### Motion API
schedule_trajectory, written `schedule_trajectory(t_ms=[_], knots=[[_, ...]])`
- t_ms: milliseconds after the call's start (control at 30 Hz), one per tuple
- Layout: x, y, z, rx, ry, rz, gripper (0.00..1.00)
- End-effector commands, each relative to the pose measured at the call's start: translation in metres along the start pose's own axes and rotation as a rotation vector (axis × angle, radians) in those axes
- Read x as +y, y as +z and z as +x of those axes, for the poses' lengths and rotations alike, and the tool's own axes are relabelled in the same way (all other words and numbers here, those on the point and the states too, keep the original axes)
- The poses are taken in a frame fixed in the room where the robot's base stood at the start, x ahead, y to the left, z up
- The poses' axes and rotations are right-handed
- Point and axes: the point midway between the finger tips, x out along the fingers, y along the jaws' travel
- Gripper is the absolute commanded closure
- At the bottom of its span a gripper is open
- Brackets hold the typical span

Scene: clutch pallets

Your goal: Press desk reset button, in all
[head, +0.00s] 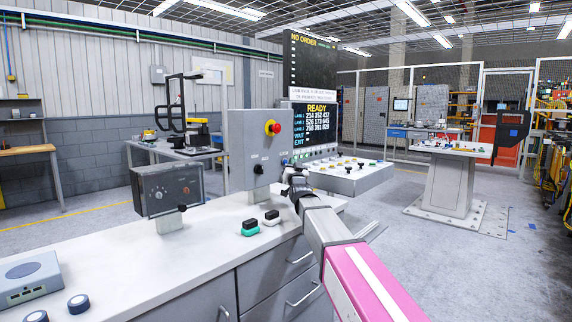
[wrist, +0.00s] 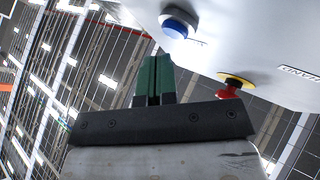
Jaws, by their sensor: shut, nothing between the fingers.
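A grey control box (head: 240,155) stands on the white counter. Its face carries a red emergency stop button (head: 273,128) on a yellow disc, and black knobs below. A blue button (head: 285,162) sits low at the box's right side, just beside my gripper (head: 292,177). In the wrist view the blue button (wrist: 176,24) in its pale ring is just beyond and right of my gripper's green fingertips (wrist: 155,62). The fingers are shut and empty. A gap seems to show between fingertips and button. The red stop (wrist: 230,88) is further right. I cannot read which button is labelled reset.
A grey panel box (head: 168,188) with dials stands left on the counter (head: 150,255). Two small switches, one green-based (head: 250,228), lie before the control box. A sloped button console (head: 345,177) is behind my arm. A display (head: 318,125) reads READY.

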Motion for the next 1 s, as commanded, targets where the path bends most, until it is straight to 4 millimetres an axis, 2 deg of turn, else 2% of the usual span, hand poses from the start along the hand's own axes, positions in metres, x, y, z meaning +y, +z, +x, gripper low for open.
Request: schedule_trajectory(t_ms=[267, 733, 1000], knots=[[0.001, -0.001, -0.002, 0.000, 0.000, 0.000, 1.00], [0.021, -0.021, -0.030, 0.001, 0.001, -0.001, 1.00], [0.026, -0.025, -0.035, 0.000, 0.000, -0.001, 1.00]])
